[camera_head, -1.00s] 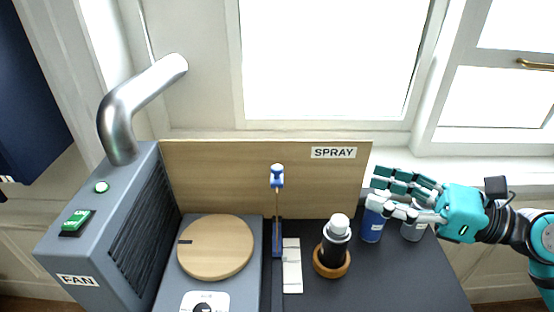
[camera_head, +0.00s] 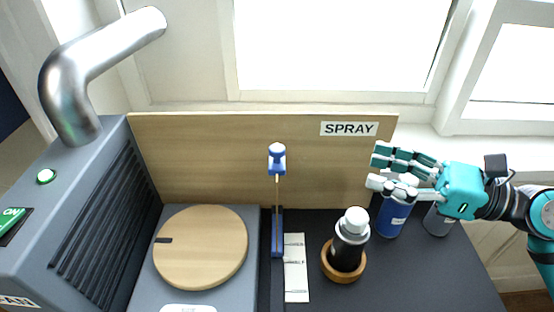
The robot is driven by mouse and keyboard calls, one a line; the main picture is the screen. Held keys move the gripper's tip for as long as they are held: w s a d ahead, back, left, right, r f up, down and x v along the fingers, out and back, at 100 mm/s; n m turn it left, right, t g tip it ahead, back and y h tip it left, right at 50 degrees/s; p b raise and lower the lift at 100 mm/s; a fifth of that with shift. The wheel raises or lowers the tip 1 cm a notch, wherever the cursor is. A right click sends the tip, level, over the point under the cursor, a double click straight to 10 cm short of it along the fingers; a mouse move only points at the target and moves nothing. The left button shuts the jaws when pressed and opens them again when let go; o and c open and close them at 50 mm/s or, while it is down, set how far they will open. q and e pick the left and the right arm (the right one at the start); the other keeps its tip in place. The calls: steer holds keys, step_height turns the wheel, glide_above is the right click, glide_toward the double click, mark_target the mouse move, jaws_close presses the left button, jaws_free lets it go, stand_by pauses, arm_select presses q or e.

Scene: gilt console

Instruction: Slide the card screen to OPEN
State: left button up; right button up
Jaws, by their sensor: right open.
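The card screen (camera_head: 277,203) shows edge-on as a thin tan upright strip between the turntable and the spray cans. It has a blue and white knob (camera_head: 277,158) at its top and stands in a blue foot on a dark rail (camera_head: 266,290). A white card with printed marks (camera_head: 295,268) lies just right of it. My right gripper (camera_head: 382,171) is a teal and white hand, open and empty, to the right of the screen and clearly apart from it, in front of a blue can. My left gripper is not in view.
A black can with a white cap (camera_head: 350,240) stands in a wooden ring. A blue can (camera_head: 393,212) and a grey can (camera_head: 438,219) stand behind it. A wooden turntable (camera_head: 201,247) and grey fan box (camera_head: 85,225) are left. A wooden SPRAY board (camera_head: 200,160) closes the back.

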steer(key=f, duration=0.2)
steer(key=p, duration=0.7)
glide_toward(273, 146)
steer(key=x, duration=0.8)
steer(key=shift+a, duration=0.15)
steer(key=shift+w+a, duration=0.25)
steer(key=shift+a, duration=0.25)
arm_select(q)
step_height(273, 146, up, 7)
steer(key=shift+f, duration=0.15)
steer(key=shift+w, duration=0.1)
arm_select(e)
jaws_close()
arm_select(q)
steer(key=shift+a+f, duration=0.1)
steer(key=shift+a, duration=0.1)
arm_select(e)
steer(key=shift+w+a+f, duration=0.1)
steer(key=shift+w+a, duration=0.05)
steer(key=shift+a, duration=0.15)
